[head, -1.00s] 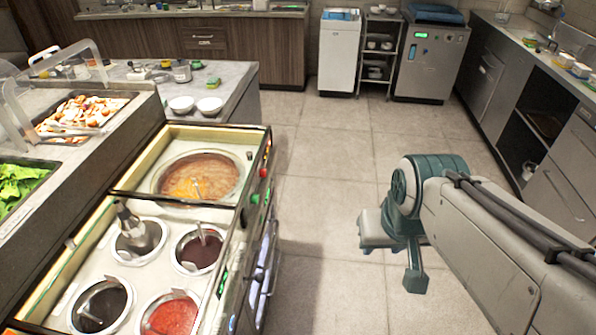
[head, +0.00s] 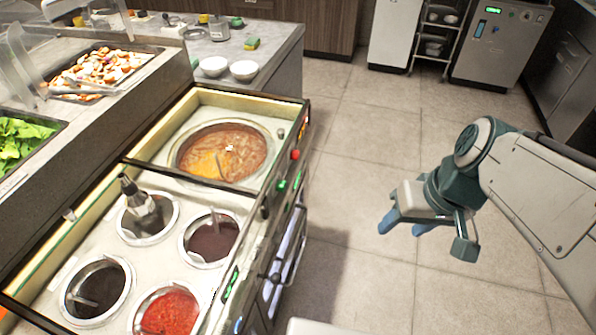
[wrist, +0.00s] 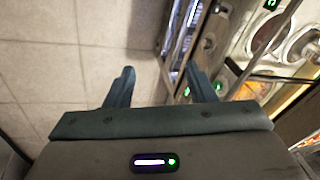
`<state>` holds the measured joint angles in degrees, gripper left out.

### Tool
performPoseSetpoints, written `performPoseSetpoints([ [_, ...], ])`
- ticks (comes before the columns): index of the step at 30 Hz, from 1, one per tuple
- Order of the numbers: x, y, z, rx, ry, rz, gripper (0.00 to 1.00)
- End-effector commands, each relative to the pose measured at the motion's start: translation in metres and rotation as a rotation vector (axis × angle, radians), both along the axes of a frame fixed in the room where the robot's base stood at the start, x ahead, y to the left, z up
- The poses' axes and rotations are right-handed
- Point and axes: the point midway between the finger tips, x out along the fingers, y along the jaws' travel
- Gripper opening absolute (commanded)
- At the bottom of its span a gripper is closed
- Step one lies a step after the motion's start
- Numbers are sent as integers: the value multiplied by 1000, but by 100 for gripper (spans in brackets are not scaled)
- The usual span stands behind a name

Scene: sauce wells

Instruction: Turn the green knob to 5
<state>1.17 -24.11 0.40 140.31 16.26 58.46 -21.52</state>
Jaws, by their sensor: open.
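The green knob (head: 282,186) is on the front side of the sauce-well counter, below and left of a red knob (head: 295,154). Any number or mark on it is too small to read. My gripper (head: 404,228) is open and empty over the floor, right of the counter and apart from the knob. In the wrist view, the two fingers of my gripper (wrist: 161,78) are spread, with the right one beside the counter's front edge. Small green spots show near that finger, but I cannot tell which is the knob.
The sauce-well counter (head: 150,168) holds several round wells, some with ladles. Handles (head: 285,262) stick out from its front, below the knobs. Two white bowls (head: 243,71) stand on the grey worktop behind. The tiled floor (head: 350,150) between counter and gripper is clear.

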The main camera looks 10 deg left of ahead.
Motion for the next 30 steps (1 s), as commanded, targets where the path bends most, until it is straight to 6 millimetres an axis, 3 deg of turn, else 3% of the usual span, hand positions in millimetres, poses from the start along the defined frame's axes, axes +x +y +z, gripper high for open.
performPoseSetpoints([
  [1,3,8,-32,49,24,44,50],
  [9,26,61,-95,372,28,314,50],
  [14,48,87,-125,578,-58,452,50],
  [21,94,113,-164,860,-311,601,50],
  [30,154,118,-197,1055,-721,669,50],
])
